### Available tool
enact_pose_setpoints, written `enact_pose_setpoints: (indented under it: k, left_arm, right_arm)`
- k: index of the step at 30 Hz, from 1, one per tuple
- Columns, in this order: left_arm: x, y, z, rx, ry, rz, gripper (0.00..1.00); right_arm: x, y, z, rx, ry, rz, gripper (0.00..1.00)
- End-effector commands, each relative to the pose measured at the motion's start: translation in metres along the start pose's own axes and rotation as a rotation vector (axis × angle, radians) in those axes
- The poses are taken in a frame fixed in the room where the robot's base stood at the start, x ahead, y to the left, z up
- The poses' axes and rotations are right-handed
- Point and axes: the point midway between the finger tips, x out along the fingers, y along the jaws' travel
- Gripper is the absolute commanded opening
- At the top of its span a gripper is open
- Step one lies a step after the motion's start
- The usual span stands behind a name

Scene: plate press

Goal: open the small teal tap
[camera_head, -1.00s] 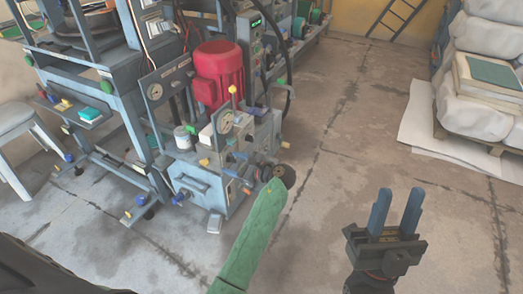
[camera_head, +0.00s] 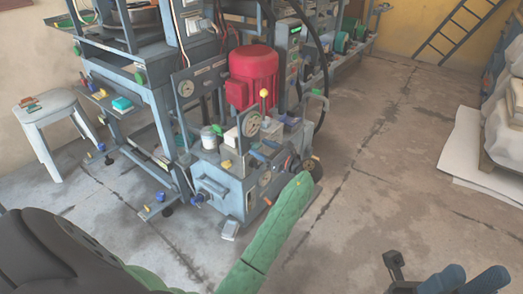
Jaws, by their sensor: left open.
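The blue-grey pump unit (camera_head: 222,188) stands on the floor at the middle, with gauges, coloured knobs and levers on it. I cannot surely pick out the small teal tap among its fittings. My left arm, in a green sleeve, reaches up from the bottom to the unit's right front. My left gripper (camera_head: 268,156) is at the unit's front fittings, partly hidden by the wrist and blending with the blue parts. It is open; I cannot tell whether it touches anything. My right gripper (camera_head: 465,281) is low at the bottom right, its two blue fingers apart and empty.
A red motor (camera_head: 253,75) stands behind the pump unit. A press frame (camera_head: 150,115) with a teal box (camera_head: 122,104) on its shelf is at left. A grey stool (camera_head: 48,115) is at far left. White sacks stand at right. The floor between is clear.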

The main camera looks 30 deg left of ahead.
Motion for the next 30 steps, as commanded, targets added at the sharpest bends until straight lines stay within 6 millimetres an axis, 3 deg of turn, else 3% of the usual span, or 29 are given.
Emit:
enact_pose_setpoints:
  k: [11, 18, 19, 30]
  left_arm:
    - [0.007, 0.000, 0.000, -0.001, 0.000, 0.000, 0.56]
    - [0.007, 0.000, 0.000, -0.001, 0.000, 0.000, 0.13]
    - [0.007, 0.000, 0.000, 0.000, 0.000, 0.000, 0.12]
    - [0.006, 0.001, 0.003, -0.062, 0.002, 0.000, 0.12]
  right_arm:
    - [-0.002, 0.000, 0.000, -0.001, -0.005, -0.005, 0.36]
    - [-0.002, 0.000, 0.000, -0.001, -0.005, -0.005, 0.36]
    - [-0.002, 0.000, 0.000, -0.002, -0.005, -0.005, 0.36]
    - [0.009, 0.001, 0.000, 0.002, 0.002, 0.006, 0.36]
